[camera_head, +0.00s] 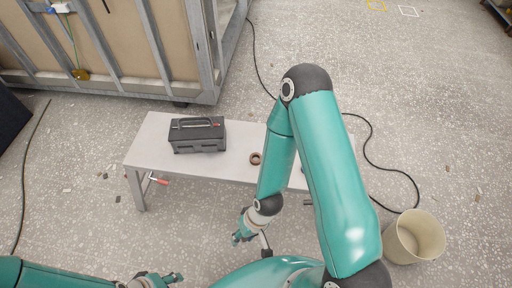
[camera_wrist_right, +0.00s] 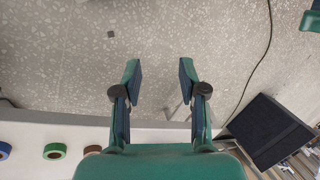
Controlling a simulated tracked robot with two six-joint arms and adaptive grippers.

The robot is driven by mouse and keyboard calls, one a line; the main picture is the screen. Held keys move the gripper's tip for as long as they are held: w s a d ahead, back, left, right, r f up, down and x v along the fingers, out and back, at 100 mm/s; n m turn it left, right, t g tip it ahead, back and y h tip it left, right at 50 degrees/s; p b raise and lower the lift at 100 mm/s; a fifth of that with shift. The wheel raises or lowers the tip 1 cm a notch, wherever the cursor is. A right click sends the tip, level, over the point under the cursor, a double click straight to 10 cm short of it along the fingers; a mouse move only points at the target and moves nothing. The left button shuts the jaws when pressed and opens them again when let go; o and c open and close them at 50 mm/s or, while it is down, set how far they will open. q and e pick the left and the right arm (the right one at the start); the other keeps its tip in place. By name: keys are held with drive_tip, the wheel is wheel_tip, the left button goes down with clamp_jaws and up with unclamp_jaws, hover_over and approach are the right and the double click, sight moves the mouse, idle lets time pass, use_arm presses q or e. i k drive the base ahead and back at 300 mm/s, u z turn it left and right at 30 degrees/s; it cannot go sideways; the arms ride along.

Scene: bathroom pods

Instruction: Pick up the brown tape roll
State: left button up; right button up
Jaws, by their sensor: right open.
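The brown tape roll (camera_head: 256,158) lies on the light grey bench (camera_head: 150,147), right of the toolbox and beside my right arm in the head view. In the right wrist view a brown edge (camera_wrist_right: 92,149) shows at the bench, partly hidden by my gripper body. My right gripper (camera_head: 237,238) is in front of the bench, apart from the roll. In the wrist view its two fingers (camera_wrist_right: 159,75) are spread with only floor between them. My left gripper (camera_head: 165,279) is at the bottom edge of the head view; its jaw state is unclear.
A black toolbox (camera_head: 198,137) stands on the bench. A green roll (camera_wrist_right: 54,151) and a blue roll (camera_wrist_right: 3,150) lie on the bench too. A beige bucket (camera_head: 414,238) and a black cable (camera_head: 370,150) are on the floor.

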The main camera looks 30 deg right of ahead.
sight(255, 155)
drive_tip(key=z, duration=0.3)
drive_tip(key=i, duration=0.85)
drive_tip(key=z, duration=0.1)
